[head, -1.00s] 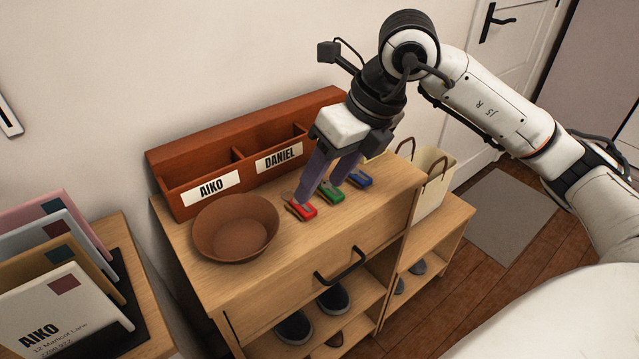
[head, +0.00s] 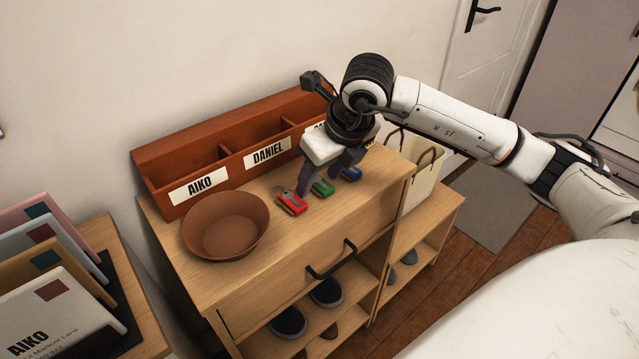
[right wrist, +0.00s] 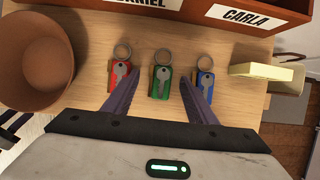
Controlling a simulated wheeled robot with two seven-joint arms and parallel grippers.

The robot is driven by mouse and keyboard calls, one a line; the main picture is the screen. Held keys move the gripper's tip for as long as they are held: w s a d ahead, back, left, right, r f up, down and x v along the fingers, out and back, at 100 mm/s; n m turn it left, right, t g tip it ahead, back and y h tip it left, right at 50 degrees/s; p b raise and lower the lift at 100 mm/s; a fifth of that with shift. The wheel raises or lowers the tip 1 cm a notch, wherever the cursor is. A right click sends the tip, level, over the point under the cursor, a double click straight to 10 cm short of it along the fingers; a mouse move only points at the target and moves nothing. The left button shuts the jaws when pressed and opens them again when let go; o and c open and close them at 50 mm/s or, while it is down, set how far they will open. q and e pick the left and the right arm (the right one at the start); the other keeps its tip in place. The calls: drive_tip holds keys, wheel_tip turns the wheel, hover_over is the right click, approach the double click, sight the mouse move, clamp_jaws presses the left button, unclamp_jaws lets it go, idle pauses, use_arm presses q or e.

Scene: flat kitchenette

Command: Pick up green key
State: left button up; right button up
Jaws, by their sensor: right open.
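The green key (head: 322,187) lies on the wooden cabinet top between a red key (head: 291,203) and a blue key (head: 351,174). In the right wrist view the green key (right wrist: 162,82) has a metal ring at its far end. My right gripper (head: 325,182) is open and empty, pointing down over the keys. In the right wrist view its fingers (right wrist: 161,88) stand on either side of the green key, with the red key (right wrist: 120,78) and the blue key (right wrist: 203,85) just outside them. Contact with the cabinet top cannot be told. My left gripper is out of view.
A brown bowl (head: 226,226) stands left of the keys. Behind is a wooden organizer (head: 213,152) with name labels. A cream bag (head: 427,169) stands to the right, and a pale yellow block (right wrist: 267,72) lies right of the blue key. Letters (head: 50,305) stand at left.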

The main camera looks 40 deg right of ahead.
drive_tip(key=c, duration=1.2)
